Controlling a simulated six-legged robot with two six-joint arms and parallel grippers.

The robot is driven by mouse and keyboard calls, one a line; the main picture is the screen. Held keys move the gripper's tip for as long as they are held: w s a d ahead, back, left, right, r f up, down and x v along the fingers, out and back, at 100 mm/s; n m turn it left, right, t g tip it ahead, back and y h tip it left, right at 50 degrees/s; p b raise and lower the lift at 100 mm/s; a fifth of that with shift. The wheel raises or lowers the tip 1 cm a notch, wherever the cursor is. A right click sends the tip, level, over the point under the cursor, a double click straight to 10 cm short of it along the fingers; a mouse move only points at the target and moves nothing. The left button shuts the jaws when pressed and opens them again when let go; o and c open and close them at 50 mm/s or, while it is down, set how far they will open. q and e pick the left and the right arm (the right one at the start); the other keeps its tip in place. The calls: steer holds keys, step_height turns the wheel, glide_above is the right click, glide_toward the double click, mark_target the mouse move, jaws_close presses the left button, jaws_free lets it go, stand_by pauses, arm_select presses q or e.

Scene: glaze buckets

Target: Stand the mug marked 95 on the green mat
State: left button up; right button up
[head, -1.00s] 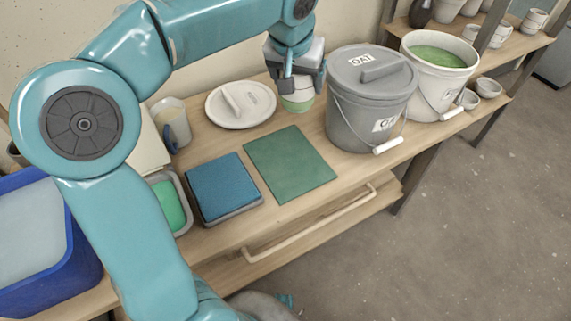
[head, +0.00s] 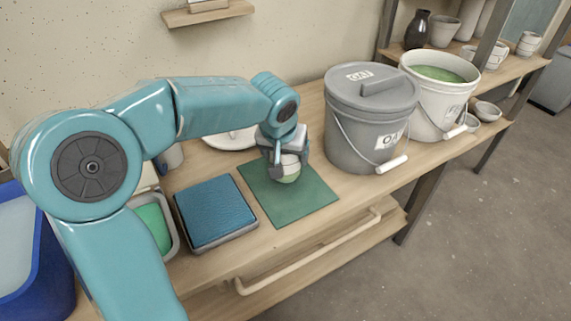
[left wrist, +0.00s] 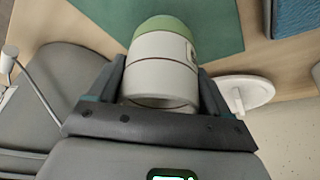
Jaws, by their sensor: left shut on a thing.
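My left gripper (head: 288,165) is shut on a small mug (head: 289,173), white with a pale green end. The mug also shows between the fingers in the left wrist view (left wrist: 163,65), its green end away from the gripper and over the mat. No number can be read on it. The green mat (head: 300,203) lies flat on the bench, and the mug is over its back part. I cannot tell whether the mug touches the mat. My right gripper is not in view.
A grey lidded bucket (head: 362,135) stands right of the mat, with an open bucket of green glaze (head: 437,110) beyond. A blue sponge-like pad (head: 215,211) lies to the left. A white lid (head: 228,141) lies behind my arm. The mat's front part is clear.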

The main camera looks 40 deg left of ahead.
arm_select(q)
step_height(320, 180, down, 3)
steer(key=shift+r, duration=0.3)
steer(key=o, duration=0.8)
steer(key=shift+f+b, duration=0.25)
steer(key=shift+b, duration=0.15)
steer(key=o, duration=0.4)
steer(key=shift+r+p, duration=0.3)
steer(key=p+v, duration=0.3)
steer(key=v, duration=0.9)
steer(key=shift+f, duration=0.1)
steer(key=shift+s, duration=0.1)
